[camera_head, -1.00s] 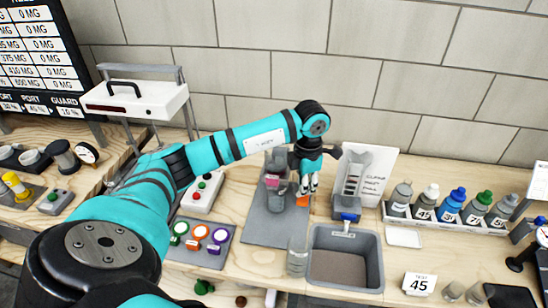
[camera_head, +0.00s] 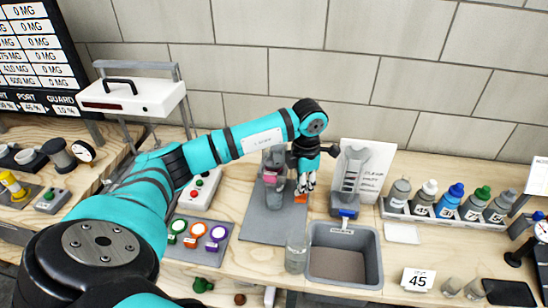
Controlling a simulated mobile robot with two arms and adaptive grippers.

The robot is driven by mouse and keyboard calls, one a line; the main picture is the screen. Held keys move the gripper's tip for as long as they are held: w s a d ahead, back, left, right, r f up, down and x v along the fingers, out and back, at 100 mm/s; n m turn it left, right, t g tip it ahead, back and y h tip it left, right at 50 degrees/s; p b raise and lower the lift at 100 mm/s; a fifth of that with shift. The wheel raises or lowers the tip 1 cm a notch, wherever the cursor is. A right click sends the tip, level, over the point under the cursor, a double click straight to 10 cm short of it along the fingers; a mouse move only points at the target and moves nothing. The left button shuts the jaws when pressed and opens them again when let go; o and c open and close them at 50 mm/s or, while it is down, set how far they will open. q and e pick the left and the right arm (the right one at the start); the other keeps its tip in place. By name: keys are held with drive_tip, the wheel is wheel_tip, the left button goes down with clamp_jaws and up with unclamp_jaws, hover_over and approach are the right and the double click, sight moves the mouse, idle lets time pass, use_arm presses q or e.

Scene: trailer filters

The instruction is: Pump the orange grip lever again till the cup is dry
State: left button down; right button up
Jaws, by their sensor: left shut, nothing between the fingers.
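My left gripper (camera_head: 305,188) points down over the grey mat (camera_head: 262,226), its fingers shut with nothing between them. The orange grip lever (camera_head: 300,197) shows just under the fingertips; I cannot tell whether they touch it. The grey pump stand (camera_head: 273,160) with a pinkish cup part (camera_head: 270,180) stands just left of the gripper, partly hidden by my arm. A clear glass (camera_head: 296,255) stands at the mat's front right corner. My right gripper is not in view.
A grey basin (camera_head: 376,262) lies to the right, with a grey upright device (camera_head: 351,180) behind it. Several bottles stand in a white rack (camera_head: 440,219). A pad with coloured rings (camera_head: 214,252) and a button box (camera_head: 198,190) are left of the mat.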

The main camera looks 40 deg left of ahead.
sight(300, 201)
use_arm(q)
drive_tip(key=shift+f+b, duration=2.35)
drive_tip(key=shift+f, duration=0.85)
drive_tip(key=shift+r+p, duration=2.3)
drive_tip(key=shift+r, duration=1.35)
drive_tip(key=shift+f, duration=0.15)
drive_tip(key=shift+f+b, duration=2.8)
drive_tip(key=shift+f, duration=0.7)
drive_tip(key=shift+r+p, duration=2.3)
drive_tip(key=shift+r, duration=1.35)
drive_tip(key=shift+r+p, duration=1.5)
drive_tip(key=shift+r, duration=1)
